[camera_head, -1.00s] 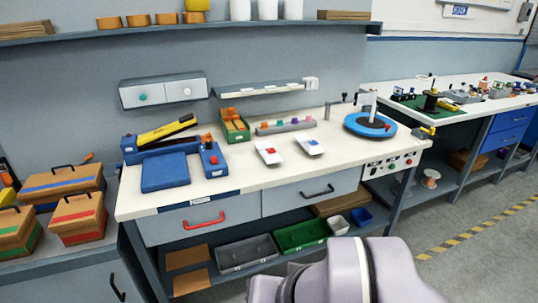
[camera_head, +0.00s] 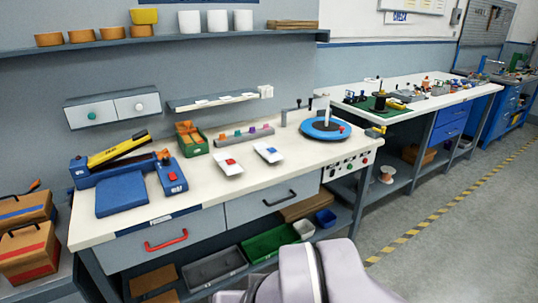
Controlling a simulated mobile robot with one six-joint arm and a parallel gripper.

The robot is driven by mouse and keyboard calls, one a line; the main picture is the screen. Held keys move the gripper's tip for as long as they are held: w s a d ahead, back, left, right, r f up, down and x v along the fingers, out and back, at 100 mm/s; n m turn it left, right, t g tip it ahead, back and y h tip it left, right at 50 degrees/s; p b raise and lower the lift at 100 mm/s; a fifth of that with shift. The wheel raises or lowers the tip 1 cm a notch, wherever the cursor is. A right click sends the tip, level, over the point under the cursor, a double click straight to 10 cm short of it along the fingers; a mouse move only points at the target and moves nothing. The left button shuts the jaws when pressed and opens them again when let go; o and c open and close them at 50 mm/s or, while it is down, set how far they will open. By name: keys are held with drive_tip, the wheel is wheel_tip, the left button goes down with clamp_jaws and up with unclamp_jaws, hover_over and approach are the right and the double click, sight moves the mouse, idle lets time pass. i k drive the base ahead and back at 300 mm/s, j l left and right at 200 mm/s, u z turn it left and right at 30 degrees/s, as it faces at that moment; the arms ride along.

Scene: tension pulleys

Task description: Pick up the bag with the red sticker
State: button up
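The bag with the red sticker (camera_head: 229,164) is a small white packet lying flat on the cream workbench top, near its middle. A similar white bag with a blue sticker (camera_head: 268,152) lies just to its right, apart from it. Grey-lilac links of my own arm show at the bottom of the view. My gripper is outside the view, so its state is hidden.
The workbench (camera_head: 206,193) also bears a blue device with a yellow lever (camera_head: 118,149), a green box (camera_head: 191,139) and a blue round turntable (camera_head: 325,128). Drawers and bins are below. Brown boxes stand at left. Open grey floor (camera_head: 440,255) lies at right.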

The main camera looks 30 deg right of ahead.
sight(227, 163)
drive_tip(key=i+l+u, duration=0.2)
drive_tip(key=i+l, duration=0.25)
drive_tip(key=i+l+u, duration=0.15)
drive_tip(key=i+l, duration=0.25)
drive_tip(key=i+l+u, duration=0.2)
drive_tip(key=i+l, duration=0.2)
drive_tip(key=l, duration=0.25)
